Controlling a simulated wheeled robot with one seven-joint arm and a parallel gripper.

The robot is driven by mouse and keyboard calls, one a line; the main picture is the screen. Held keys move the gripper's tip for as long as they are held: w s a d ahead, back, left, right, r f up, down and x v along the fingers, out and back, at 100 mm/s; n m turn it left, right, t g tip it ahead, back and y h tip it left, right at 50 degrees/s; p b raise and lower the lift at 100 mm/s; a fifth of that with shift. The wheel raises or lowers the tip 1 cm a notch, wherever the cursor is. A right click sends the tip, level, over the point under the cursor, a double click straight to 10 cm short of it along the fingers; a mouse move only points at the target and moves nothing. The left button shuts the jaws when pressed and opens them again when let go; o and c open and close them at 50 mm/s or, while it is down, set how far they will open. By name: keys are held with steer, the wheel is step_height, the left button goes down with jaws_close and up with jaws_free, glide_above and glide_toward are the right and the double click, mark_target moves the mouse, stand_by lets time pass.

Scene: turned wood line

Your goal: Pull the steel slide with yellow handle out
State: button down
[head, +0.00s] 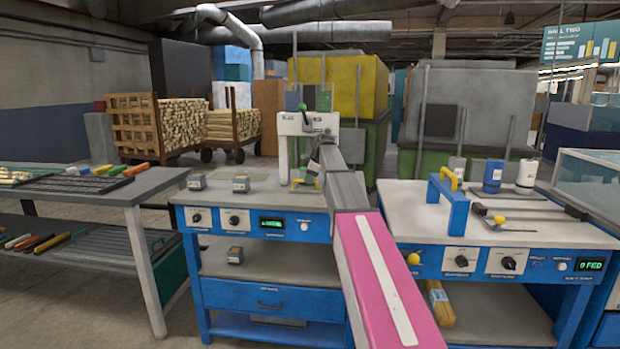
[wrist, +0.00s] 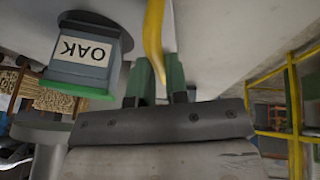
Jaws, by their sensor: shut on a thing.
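In the wrist view a curved yellow handle (wrist: 154,35) comes down between the two green fingers of my gripper (wrist: 160,86). The fingers are shut on this handle. The steel slide itself cannot be made out in the wrist view. In the head view my pink and grey arm reaches over the middle blue bench to the white press (head: 292,128). A small yellow part (head: 318,184) shows at the press base, partly behind my arm. My arm largely hides the gripper and the slide there.
A grey block labelled OAK (wrist: 88,50) is close beside my fingers in the wrist view. The right bench (head: 410,222) holds a blue arch (head: 450,203) and cans. The left table (head: 150,184) carries racks.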

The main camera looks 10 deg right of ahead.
steer(key=s+a, duration=0.1)
steer(key=s, duration=0.3)
steer(key=s+a, duration=0.1)
steer(key=s, duration=0.3)
steer(key=s+a, duration=0.2)
steer(key=s, duration=0.2)
steer(key=shift+s, duration=0.25)
steer(key=c, duration=1.1)
jaws_free()
steer(key=shift+s, duration=0.1)
steer(key=shift+r, duration=0.1)
steer(key=v, duration=1)
steer(key=shift+s+d+r, duration=0.1)
steer(key=shift+d+r, duration=0.05)
steer(key=shift+r, duration=0.1)
